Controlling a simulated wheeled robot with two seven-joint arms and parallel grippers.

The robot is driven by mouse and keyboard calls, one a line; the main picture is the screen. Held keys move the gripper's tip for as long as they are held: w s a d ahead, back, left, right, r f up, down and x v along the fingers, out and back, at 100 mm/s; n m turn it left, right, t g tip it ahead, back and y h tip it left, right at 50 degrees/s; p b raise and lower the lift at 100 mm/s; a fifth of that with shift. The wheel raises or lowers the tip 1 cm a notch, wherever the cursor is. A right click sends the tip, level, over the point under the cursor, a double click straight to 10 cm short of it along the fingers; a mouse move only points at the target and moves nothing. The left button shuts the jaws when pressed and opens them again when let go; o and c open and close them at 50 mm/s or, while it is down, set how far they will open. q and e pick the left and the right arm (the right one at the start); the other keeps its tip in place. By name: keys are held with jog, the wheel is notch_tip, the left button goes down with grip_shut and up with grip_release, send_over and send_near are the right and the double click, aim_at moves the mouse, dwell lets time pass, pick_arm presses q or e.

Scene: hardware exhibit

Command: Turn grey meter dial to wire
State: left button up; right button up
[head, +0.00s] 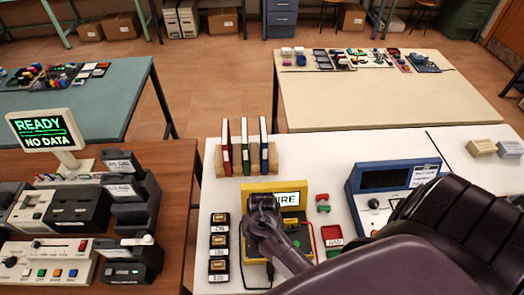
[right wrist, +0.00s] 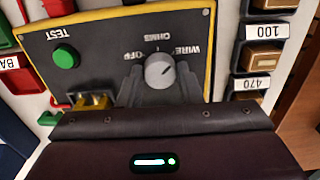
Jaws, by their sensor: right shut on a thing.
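The yellow-cased meter (head: 247,188) stands on the white table in the head view, its screen (head: 291,199) reading WIRE, with the first letter partly covered. In the right wrist view its dark panel appears upside down, with OFF, OHMS and WIRE labels around the grey dial (right wrist: 160,70). The dial's dark mark points to the upper right, toward the WIRE label (right wrist: 183,50). My right gripper (right wrist: 160,88) is shut on the dial, one finger on either side. In the head view my right gripper (head: 265,212) covers the dial. My left gripper is not in view.
A green TEST button (right wrist: 66,56) is on the panel. Labelled parts (head: 219,243) stand left of the meter and a blue instrument (head: 392,178) right of it. Books in a wooden rack (head: 245,163) stand behind. A wooden table with devices (head: 80,208) is at left.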

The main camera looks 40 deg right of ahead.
dwell(0.3)
jog(key=o, duration=1)
jog(key=shift+r, duration=0.1)
notch_tip(320, 180, up, 7)
jog(key=shift+d, duration=0.1)
jog(key=shift+r, duration=0.35)
